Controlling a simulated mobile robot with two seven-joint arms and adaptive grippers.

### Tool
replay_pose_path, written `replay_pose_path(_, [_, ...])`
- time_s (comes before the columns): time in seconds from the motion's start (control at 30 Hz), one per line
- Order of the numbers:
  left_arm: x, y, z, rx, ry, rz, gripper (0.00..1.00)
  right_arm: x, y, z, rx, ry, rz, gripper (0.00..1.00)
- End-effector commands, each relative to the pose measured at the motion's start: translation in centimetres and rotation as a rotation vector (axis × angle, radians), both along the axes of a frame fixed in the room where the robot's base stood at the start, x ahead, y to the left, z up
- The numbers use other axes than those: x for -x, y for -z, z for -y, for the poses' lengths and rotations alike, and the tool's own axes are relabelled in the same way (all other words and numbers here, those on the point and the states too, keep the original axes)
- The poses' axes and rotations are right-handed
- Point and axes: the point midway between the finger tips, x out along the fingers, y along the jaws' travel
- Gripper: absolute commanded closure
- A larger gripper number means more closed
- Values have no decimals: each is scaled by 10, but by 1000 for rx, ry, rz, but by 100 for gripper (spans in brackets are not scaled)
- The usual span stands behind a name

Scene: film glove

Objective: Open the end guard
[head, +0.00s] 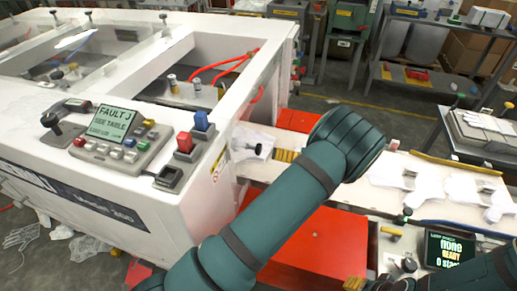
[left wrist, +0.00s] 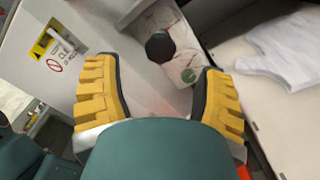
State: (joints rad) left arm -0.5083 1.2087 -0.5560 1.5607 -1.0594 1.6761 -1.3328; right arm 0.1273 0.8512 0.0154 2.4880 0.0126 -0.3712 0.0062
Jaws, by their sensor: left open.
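The end guard seems to be the pale panel at the machine's right end, with a dark knob (head: 258,149) low on it. Only a yellow tip of my right gripper (head: 356,284) shows at the bottom edge.
White gloves (head: 408,178) lie on the bench to the right. A red box (head: 310,245) sits below the bench. A small display (head: 450,249) stands at lower right.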

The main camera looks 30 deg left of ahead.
Motion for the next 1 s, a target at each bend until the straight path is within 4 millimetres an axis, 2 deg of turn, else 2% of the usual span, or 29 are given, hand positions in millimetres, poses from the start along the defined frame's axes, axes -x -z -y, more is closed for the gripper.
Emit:
replay_pose_path(0.1, [6,0,-23,0,-3,-2,30,0,0,0,0,0,0,53])
replay_pose_path(0.33, [13,1,-53,1,-2,-2,30,0,0,0,0,0,0,53])
replay_pose_path(0.5, [15,0,-62,1,0,0,30,0,1,0,0,0,0,53])
replay_pose_path(0.8, [15,1,-63,1,0,0,32,0,1,0,0,0,0,53])
replay_pose_path(1.0, [15,1,-63,1,0,0,100,0,1,0,0,-1,0,53])
